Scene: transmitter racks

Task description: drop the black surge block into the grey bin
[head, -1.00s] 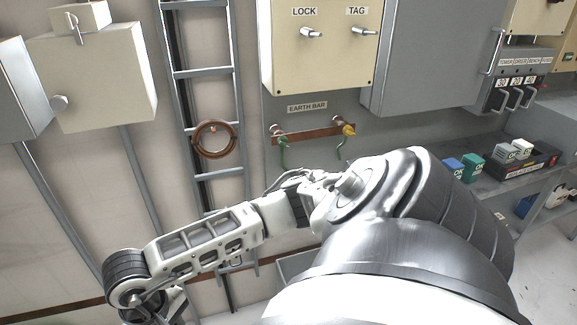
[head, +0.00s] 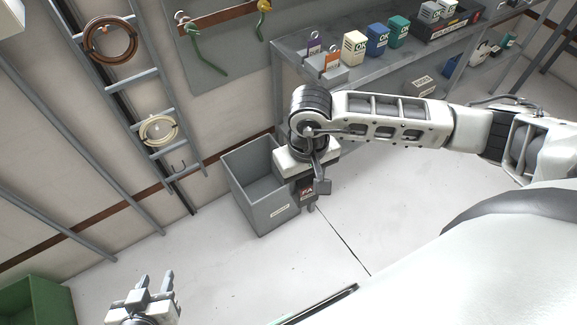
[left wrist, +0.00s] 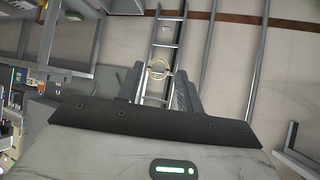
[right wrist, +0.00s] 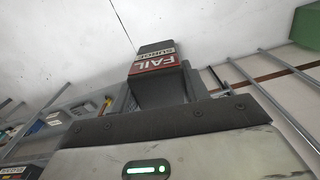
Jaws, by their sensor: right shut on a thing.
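The black surge block (head: 307,187) has a red FAIL label. My right gripper (head: 309,191) is shut on it and points down just right of the grey bin (head: 273,214). In the head view the block overlaps the bin's right edge; it does not show inside the bin. In the right wrist view the block (right wrist: 157,50) is between the fingers, with its FAIL and SURGE labels showing. The bin stands on the floor by the wall, open at the top, with a small label on its front. My left gripper (head: 154,283) is open and empty at the lower left.
A grey shelf (head: 290,50) with several blocks marked OK and a black tray (head: 447,25) stands behind the right arm. A ladder (head: 135,85) with hanging coils is on the wall. A green bin (head: 38,300) is at the lower left. The floor around is clear.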

